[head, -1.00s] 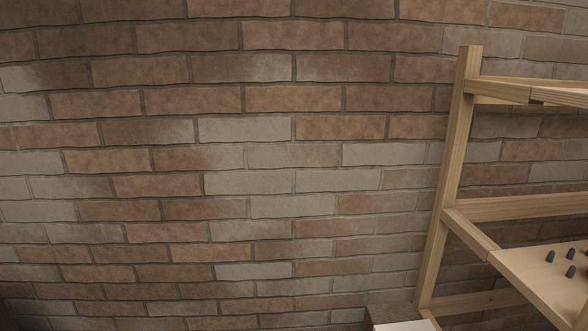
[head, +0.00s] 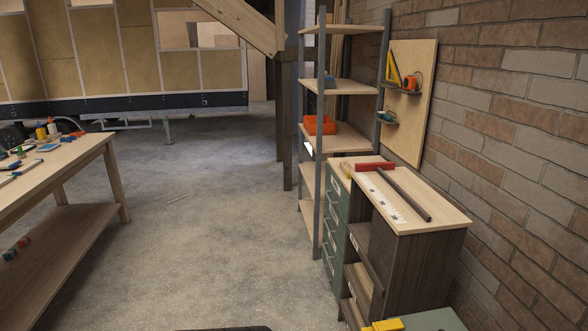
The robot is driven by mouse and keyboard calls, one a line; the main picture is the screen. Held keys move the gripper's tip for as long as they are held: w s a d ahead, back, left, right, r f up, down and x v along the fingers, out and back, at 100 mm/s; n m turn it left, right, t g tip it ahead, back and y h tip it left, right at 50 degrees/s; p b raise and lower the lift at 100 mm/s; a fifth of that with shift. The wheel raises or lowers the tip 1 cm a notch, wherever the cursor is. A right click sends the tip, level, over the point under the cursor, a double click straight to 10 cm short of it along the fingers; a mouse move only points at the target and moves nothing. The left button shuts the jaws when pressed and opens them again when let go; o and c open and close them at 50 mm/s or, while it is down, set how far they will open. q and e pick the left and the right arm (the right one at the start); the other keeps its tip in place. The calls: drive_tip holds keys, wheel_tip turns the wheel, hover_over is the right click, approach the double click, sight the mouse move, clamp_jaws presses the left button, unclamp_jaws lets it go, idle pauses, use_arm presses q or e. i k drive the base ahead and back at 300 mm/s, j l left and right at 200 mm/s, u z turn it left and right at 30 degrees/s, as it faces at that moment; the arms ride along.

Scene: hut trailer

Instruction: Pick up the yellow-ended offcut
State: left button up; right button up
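I cannot make out a yellow-ended offcut for certain. Yellow blocks (head: 381,326) show at the bottom edge, by a grey-green surface, partly cut off by the frame. Neither of my grippers is in view.
A wooden workbench (head: 75,152) with small tools stands at left. A cabinet (head: 440,215) with green drawers, holding a red-ended bar (head: 375,166), stands at right before a shelf rack (head: 340,87) and brick wall. The floor between is clear.

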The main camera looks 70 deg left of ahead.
sight(344, 167)
drive_tip(key=u, duration=1.95)
drive_tip(key=i+j+u, duration=0.25)
drive_tip(key=i+j, duration=0.2)
drive_tip(key=i+j+u, duration=0.25)
drive_tip(key=i+j, duration=0.25)
drive_tip(key=i, duration=0.5)
drive_tip(key=i+j, duration=0.1)
drive_tip(key=i, duration=0.5)
drive_tip(key=i+z, duration=0.1)
drive_tip(key=i, duration=0.45)
drive_tip(key=i+j, duration=0.2)
drive_tip(key=i, duration=0.4)
drive_tip(key=i+z, duration=0.3)
drive_tip(key=i, duration=0.15)
drive_tip(key=i+j+z, duration=0.15)
drive_tip(key=i+z, duration=0.15)
drive_tip(key=i, duration=0.15)
drive_tip(key=i+j+z, duration=0.3)
drive_tip(key=i, duration=0.15)
drive_tip(key=l, duration=0.1)
